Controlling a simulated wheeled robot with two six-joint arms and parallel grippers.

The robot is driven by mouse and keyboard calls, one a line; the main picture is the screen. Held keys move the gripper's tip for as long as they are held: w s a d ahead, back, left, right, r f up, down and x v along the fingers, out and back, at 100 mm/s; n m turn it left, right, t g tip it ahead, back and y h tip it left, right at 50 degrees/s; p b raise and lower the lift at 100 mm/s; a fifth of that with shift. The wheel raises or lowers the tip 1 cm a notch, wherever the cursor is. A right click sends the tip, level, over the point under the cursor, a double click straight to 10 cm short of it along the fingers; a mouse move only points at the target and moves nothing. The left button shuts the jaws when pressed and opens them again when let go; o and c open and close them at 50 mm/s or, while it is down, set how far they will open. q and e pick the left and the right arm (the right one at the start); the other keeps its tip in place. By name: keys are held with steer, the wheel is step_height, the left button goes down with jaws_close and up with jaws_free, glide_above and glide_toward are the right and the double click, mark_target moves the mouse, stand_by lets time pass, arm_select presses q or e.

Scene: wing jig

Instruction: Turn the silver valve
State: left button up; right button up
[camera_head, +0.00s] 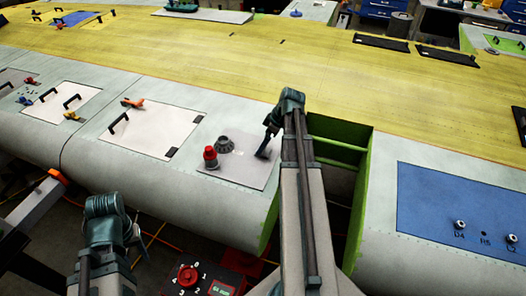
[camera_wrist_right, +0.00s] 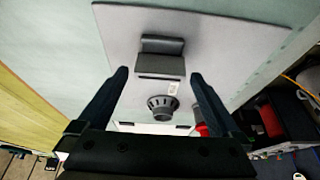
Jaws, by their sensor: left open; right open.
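A dark grey round ribbed knob (camera_head: 224,145) stands on a pale panel on the wing, beside a red-capped fitting (camera_head: 210,155). Two small silver knobs (camera_head: 460,224) (camera_head: 511,243) sit on the blue panel at right; I cannot tell which part is the silver valve. My right gripper (camera_head: 268,137) is over the pale panel, right of the grey knob. In the wrist view its fingers (camera_wrist_right: 160,76) are apart, with nothing held. My left gripper (camera_head: 137,238) is open, low at left, in front of the wing.
An open green-framed bay (camera_head: 345,160) lies right of my right arm. The yellow wing skin (camera_head: 240,50) behind is mostly clear.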

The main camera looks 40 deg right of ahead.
steer(key=shift+b+x, duration=0.55)
steer(key=shift+x, duration=0.5)
steer(key=shift+c, duration=0.3)
steer(key=c, duration=1.2)
